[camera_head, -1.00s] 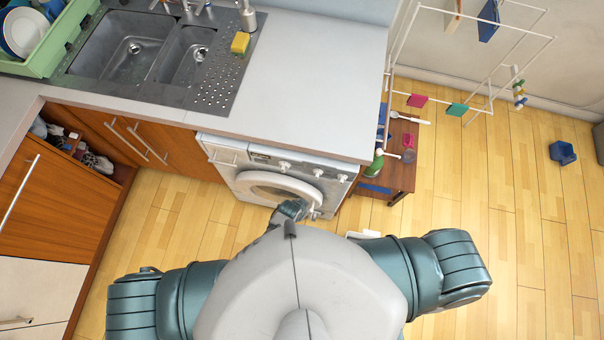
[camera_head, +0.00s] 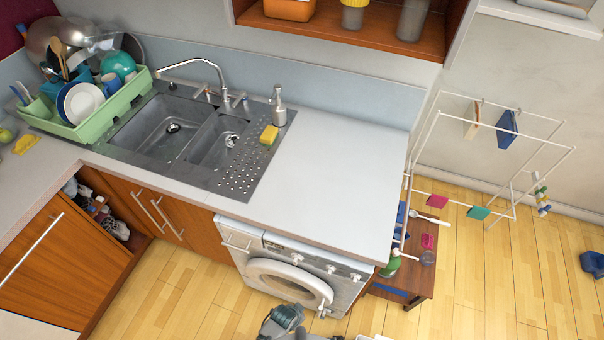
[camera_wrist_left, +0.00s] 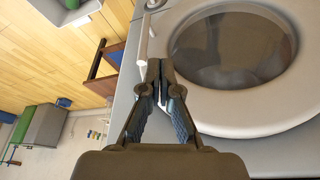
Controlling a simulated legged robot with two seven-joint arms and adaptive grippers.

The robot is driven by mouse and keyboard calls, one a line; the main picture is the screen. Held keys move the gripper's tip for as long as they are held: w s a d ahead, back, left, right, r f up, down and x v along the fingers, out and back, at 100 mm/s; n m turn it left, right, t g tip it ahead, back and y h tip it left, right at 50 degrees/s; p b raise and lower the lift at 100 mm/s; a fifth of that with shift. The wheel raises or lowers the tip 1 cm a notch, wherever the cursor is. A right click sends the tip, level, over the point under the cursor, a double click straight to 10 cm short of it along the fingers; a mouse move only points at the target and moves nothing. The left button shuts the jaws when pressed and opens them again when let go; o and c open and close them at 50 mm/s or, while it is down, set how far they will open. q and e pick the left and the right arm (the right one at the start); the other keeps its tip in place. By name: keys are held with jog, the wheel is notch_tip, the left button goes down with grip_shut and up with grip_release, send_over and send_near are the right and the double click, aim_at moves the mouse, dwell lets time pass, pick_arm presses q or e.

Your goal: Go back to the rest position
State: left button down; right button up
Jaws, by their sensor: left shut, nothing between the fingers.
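My left gripper (camera_wrist_left: 160,75) is shut with nothing between its fingers in the left wrist view. Its tips are in front of the washing machine, beside the pale rim of the round door (camera_wrist_left: 232,48) and close to a white bar. I cannot tell whether they touch. In the head view the washing machine (camera_head: 258,262) stands under the counter, its round door (camera_head: 283,286) seemingly against the front. A grey-teal part of my arm shows at the bottom edge, in front of the machine. My right gripper is not in view.
The counter (camera_head: 330,170) holds a sink (camera_head: 165,128), a yellow sponge (camera_head: 269,134) and a green dish rack (camera_head: 92,125) full of dishes. A small wooden table (camera_head: 415,280) and a white drying rack (camera_head: 490,185) stand to the right. The floor at the right is mostly clear.

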pick_arm(q)
jog(key=s+a+f+n+g+y, duration=0.1)
jog(key=s+a+f+n, duration=0.5)
jog(key=s+a+f, duration=1.4)
jog(key=shift+s+a+g+y, duration=0.3)
jog(key=shift+s+a+y, duration=0.5)
jog(key=shift+s+a, duration=0.85)
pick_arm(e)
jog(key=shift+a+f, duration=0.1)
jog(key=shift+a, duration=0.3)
